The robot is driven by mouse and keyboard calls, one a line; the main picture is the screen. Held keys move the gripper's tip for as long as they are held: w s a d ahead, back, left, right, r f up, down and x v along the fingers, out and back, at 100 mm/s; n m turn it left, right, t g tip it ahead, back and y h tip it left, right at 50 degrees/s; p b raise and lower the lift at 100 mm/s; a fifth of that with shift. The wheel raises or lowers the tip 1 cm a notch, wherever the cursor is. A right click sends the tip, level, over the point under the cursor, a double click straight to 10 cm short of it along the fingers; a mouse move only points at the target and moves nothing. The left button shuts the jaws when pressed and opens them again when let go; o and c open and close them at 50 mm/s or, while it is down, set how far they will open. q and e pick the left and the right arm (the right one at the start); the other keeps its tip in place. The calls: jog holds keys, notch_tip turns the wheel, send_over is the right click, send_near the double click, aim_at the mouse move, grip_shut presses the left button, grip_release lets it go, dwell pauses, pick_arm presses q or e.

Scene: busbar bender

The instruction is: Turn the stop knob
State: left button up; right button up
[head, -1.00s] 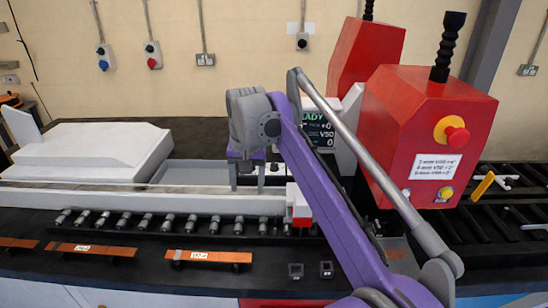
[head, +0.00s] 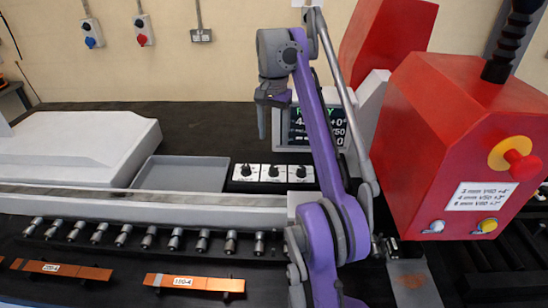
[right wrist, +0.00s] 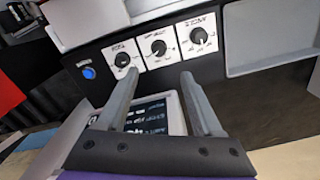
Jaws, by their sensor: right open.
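Three black knobs sit on white label plates in a row on the bench, the left one (head: 246,170), the middle one (head: 272,171) and the right one (head: 301,172). They also show in the right wrist view, in reversed order, as the right knob (right wrist: 198,37), the middle knob (right wrist: 158,47) and the left knob (right wrist: 122,59). Their labels are too small to read, so I cannot tell which is the stop knob. My right gripper (head: 273,122) is open and empty, apart from the knobs. In the right wrist view its fingertips (right wrist: 158,80) point toward the middle knob.
A display (head: 318,127) stands behind the knobs. A grey tray (head: 184,175) lies left of them. A red machine (head: 450,140) with a red button (head: 522,164) stands at right. Orange bars (head: 194,283) lie in front. A blue button (right wrist: 89,73) is beside the knob row.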

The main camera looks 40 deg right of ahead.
jog(key=b, duration=0.3)
send_over(274, 168)
notch_tip(274, 168, down, 4)
jog(key=shift+f, duration=0.25)
notch_tip(274, 168, down, 5)
jog(key=shift+w+b, duration=0.1)
jog(key=shift+b, duration=0.65)
jog(key=shift+f, duration=0.45)
pick_arm(q)
notch_tip(274, 168, down, 6)
jog(key=s, duration=0.2)
jog(key=shift+s+a+f, duration=0.2)
pick_arm(e)
grip_shut()
